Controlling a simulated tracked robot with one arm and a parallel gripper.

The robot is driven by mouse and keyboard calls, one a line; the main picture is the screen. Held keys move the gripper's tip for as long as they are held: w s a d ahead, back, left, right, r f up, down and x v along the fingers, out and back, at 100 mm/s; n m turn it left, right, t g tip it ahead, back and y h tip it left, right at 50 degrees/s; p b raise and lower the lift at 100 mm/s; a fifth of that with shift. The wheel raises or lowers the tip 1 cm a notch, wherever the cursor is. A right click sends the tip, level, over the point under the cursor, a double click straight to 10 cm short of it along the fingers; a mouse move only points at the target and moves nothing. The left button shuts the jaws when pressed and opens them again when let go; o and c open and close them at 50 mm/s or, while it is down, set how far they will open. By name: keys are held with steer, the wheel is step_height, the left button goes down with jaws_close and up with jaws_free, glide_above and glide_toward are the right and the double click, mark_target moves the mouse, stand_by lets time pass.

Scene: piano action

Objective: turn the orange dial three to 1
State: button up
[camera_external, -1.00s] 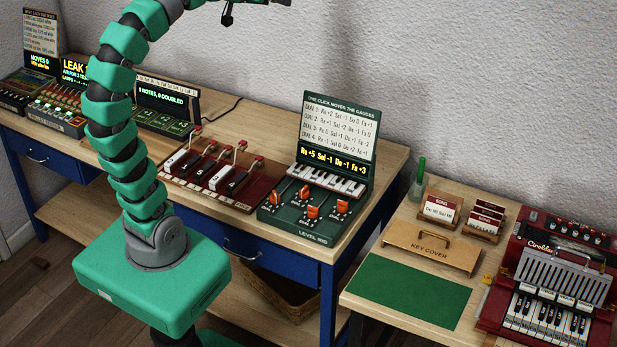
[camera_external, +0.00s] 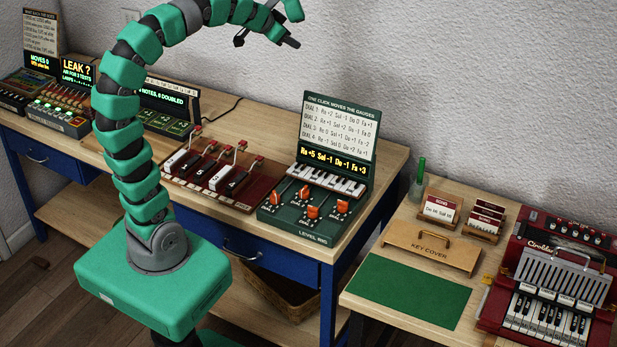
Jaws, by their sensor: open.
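The green level rig (camera_external: 275,222) stands at the right end of the long wooden bench. Several orange dials sit on its sloping front; the third from the left (camera_external: 313,212) is near the front edge. The dial labels and settings are too small to read. My gripper (camera_external: 289,42) is open and empty, high in the air up and left of the rig, apart from the dials.
A red-brown board (camera_external: 250,200) with levers and keys lies left of the rig. Further left are display panels and a slider box. The right table holds a key cover (camera_external: 430,250), a green mat (camera_external: 410,290), card holders and a red accordion (camera_external: 560,275). The air above the rig is clear.

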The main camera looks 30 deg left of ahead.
steer(key=s+d+f+m+g, duration=0.3)
steer(key=d+f, duration=0.3)
steer(key=f, duration=0.3)
steer(key=s+d+f+m+g, duration=0.25)
steer(key=d+f, duration=0.25)
steer(key=f, duration=0.3)
steer(key=m+g+y+p, duration=0.1)
steer(key=m+g+y, duration=0.1)
steer(key=m+g, duration=0.3)
glide_toward(313, 207)
steer(key=shift+m+t, duration=0.35)
steer(key=shift+m, duration=0.3)
steer(key=f, duration=0.6)
steer(key=f+p, duration=0.1)
steer(key=f, duration=0.2)
steer(key=shift+s+d+f, duration=0.15)
steer(key=shift+s, duration=0.2)
steer(key=c, duration=0.9)
steer(key=shift+c, duration=0.3)
